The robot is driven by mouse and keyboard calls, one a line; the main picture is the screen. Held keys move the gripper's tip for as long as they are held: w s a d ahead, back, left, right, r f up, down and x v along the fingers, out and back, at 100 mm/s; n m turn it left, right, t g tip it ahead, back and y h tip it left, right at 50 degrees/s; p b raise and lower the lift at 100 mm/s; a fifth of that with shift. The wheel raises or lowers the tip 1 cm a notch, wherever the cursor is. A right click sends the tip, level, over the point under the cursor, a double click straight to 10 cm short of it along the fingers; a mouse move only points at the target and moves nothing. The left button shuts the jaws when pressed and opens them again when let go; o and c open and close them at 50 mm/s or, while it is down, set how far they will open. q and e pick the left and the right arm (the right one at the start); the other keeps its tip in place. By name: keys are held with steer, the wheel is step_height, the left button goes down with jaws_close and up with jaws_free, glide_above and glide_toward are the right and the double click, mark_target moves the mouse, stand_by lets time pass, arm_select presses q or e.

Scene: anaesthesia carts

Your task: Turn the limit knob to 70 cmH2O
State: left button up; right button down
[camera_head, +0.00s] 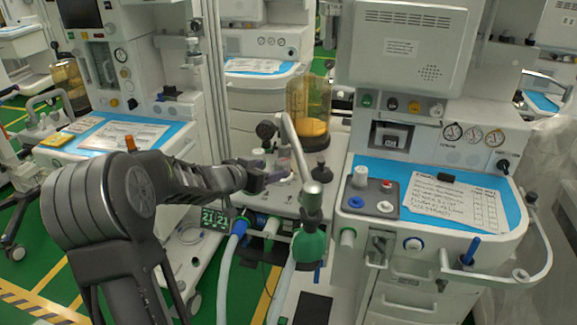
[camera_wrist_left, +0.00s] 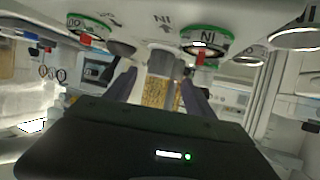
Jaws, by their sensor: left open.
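My left gripper (camera_head: 286,172) reaches over the breathing block (camera_head: 262,202) of the middle cart. Its fingers are apart, with nothing clearly held; it also shows in the left wrist view (camera_wrist_left: 158,85). A small dark knob (camera_head: 320,172) stands on the block to the right of the fingertips and may be the limit knob. Its scale and setting are too small to read. In the left wrist view the fingers point toward green-ringed ports (camera_wrist_left: 205,40) marked IN, with an amber canister (camera_wrist_left: 158,92) beyond. My right gripper is in neither view.
A black round gauge (camera_head: 266,130) and an amber absorber canister (camera_head: 309,105) are behind. Pale hoses (camera_head: 229,275) hang in front. A blue-topped worktop (camera_head: 510,200) lies right.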

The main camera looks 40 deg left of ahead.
mark_target(278, 167)
arm_select(q)
steer(key=shift+w+f, duration=0.3)
steer(key=shift+w, duration=0.25)
steer(key=b+x, duration=0.1)
steer(key=x, duration=0.5)
steer(key=shift+w+f, duration=0.15)
steer(key=shift+w, duration=0.2)
steer(key=shift+c, duration=0.2)
